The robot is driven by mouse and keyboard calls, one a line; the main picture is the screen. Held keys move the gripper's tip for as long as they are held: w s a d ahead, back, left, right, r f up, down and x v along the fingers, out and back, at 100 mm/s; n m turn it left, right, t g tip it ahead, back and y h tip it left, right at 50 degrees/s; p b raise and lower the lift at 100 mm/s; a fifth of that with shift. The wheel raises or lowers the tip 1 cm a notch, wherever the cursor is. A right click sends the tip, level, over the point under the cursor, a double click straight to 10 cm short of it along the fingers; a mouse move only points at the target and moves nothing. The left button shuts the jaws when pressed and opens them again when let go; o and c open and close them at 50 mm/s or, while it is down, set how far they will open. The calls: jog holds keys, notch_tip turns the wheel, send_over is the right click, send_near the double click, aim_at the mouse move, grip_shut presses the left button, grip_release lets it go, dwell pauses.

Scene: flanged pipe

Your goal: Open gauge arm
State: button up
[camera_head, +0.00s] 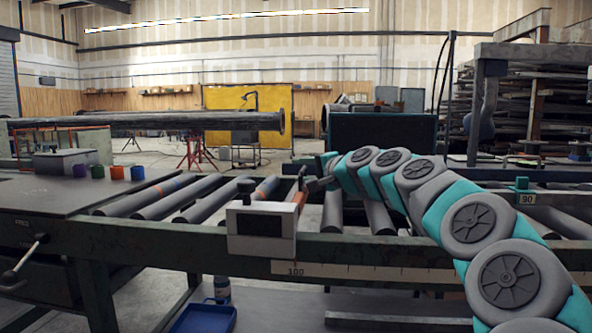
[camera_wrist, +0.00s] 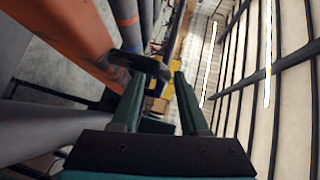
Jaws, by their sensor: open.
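The gauge is a pale box with a dark screen (camera_head: 262,232) on the front rail of the roller bench, with a black knob (camera_head: 246,187) on top. A thin dark upright piece (camera_head: 301,178) stands just right of the box; I cannot tell whether it is the gauge arm or part of my gripper. My gripper (camera_head: 312,184) is beside it, above the rollers. In the wrist view my two green fingers (camera_wrist: 161,82) are apart. A dark flat bar with a rounded end (camera_wrist: 143,64) lies at the left fingertip; whether they touch is unclear.
Grey rollers (camera_head: 205,200) lie left of the gauge. A bench top (camera_head: 55,195) with several small coloured cups is further left. A blue tray (camera_head: 203,318) sits below the rail.

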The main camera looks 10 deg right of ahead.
jog(key=shift+x, duration=1.35)
grip_shut()
dwell(0.5)
